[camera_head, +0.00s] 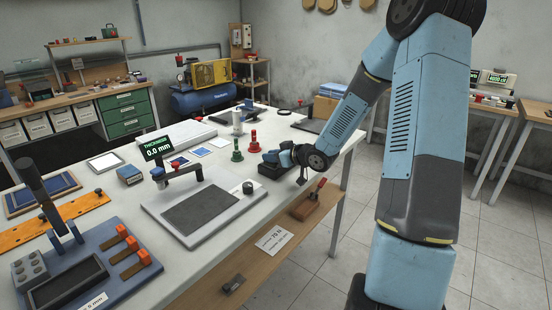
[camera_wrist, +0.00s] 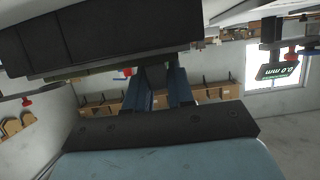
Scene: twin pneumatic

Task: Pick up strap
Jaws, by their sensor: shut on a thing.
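My gripper (camera_head: 278,157) is over the right edge of the white workbench, at a dark block (camera_head: 268,170). In the wrist view my gripper (camera_wrist: 160,80) shows as two blue fingers on either side of a narrow dark piece, which looks like the strap (camera_wrist: 153,74). The fingers are shut on it. It meets the underside of a large black block (camera_wrist: 110,38) that fills the upper left of the wrist view. Whether the strap and the block are one piece, and whether they are clear of the bench, I cannot tell.
Green and red stands (camera_head: 237,150) are just left of my gripper. A red-handled tool (camera_head: 311,200) is on the lower shelf. The floor (camera_head: 315,245) right of the bench is open.

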